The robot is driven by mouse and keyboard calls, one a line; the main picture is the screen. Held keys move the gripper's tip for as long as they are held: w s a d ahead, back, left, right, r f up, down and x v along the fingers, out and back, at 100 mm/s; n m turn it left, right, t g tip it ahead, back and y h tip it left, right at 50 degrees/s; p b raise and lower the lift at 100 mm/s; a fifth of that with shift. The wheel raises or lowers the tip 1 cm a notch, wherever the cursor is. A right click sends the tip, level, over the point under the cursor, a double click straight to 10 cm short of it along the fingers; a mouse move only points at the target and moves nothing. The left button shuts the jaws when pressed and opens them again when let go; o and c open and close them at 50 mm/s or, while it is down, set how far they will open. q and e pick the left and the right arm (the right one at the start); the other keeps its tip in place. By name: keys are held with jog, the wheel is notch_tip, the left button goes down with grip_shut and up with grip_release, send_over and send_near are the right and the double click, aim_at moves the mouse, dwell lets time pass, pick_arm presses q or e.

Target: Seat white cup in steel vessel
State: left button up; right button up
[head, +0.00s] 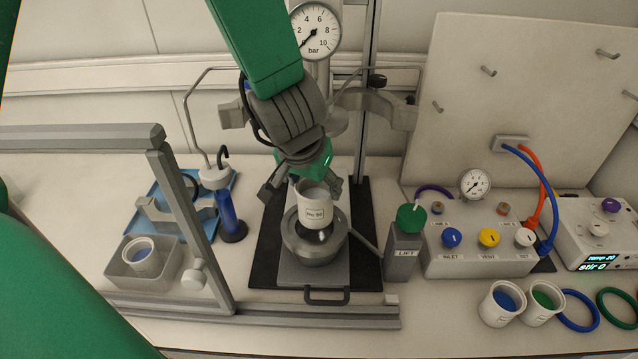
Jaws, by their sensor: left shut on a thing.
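The white cup (313,212), labelled "No 50", is upright at the mouth of the steel vessel (314,256). Its lower end overlaps the vessel's dark opening, and most of its wall shows above the rim. I cannot tell whether its base is inside or just above. My left gripper (304,188) comes down from above and is shut on the cup near its top, one finger at each side. The vessel stands on a grey plate over a black mat. My right gripper is not in view.
A grey frame (190,235) stands left of the vessel, near a grey box (117,268) holding another white cup. The LIFT block (403,245) and valve box (475,250) are close on the right. Two white cups (501,304) (541,303) stand front right.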

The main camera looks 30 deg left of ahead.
aim_at(316, 206)
pick_arm(q)
jog(key=shift+s+a+f+b, duration=0.1)
jog(key=shift+a+f+b, duration=0.1)
jog(key=shift+f+b, duration=0.3)
jog(key=shift+a+f+b, duration=0.15)
jog(key=shift+f+b, duration=0.15)
jog(key=shift+f, duration=0.25)
jog(key=shift+s+f+b, duration=0.1)
jog(key=shift+f+b, duration=0.2)
jog(key=shift+f, duration=0.1)
jog(key=shift+d+f+b, duration=0.15)
jog(key=shift+f+b, duration=0.4)
jog(key=shift+f, duration=0.2)
jog(key=shift+d+f+b, duration=0.35)
jog(key=shift+d+f, duration=0.05)
jog(key=shift+f, duration=0.05)
jog(key=shift+a, duration=0.15)
jog(key=shift+a, duration=0.3)
jog(key=shift+d+r+p, duration=0.15)
jog(key=shift+d+p, duration=0.2)
jog(key=shift+d, duration=0.05)
jog(key=shift+a, duration=0.15)
